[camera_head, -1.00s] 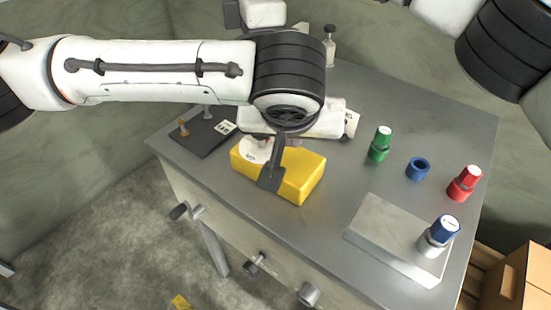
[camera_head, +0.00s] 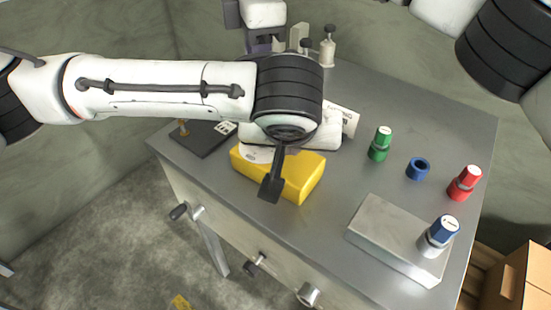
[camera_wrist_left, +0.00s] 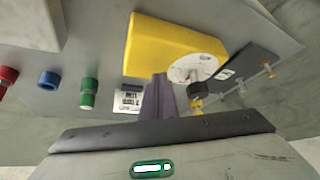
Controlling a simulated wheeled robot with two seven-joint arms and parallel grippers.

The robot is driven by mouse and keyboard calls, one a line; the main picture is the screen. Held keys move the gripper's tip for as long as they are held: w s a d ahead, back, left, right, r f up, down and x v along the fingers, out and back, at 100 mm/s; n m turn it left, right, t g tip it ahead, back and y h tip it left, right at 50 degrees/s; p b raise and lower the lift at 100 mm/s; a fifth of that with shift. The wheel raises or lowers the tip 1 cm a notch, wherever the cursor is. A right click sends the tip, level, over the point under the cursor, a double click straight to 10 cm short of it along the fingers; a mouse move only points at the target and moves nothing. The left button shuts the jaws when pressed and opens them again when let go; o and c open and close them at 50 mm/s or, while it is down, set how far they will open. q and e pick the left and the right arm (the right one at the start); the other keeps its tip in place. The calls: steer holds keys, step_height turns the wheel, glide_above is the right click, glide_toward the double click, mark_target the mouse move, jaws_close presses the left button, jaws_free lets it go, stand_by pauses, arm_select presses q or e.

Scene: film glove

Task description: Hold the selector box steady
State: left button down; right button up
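The yellow selector box (camera_head: 304,178) lies on the grey workbench in the head view, left of the middle. Its round white dial (camera_head: 257,155) is partly hidden by my left arm. The left wrist view also shows the box (camera_wrist_left: 172,50) and the dial (camera_wrist_left: 193,68). My left gripper (camera_head: 271,187) is at the box, with one dark finger crossing in front of its top and front side. The other finger is hidden, so the gap and any contact cannot be made out. My right gripper is outside the view.
Right of the box stand a green knob (camera_head: 380,143), a blue ring (camera_head: 418,168) and a red knob (camera_head: 465,183). A dark plate (camera_head: 203,138) lies left. Cardboard boxes (camera_head: 517,285) stand lower right.

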arm_select(q)
steer(key=shift+f, duration=0.35)
steer(key=shift+f, duration=0.2)
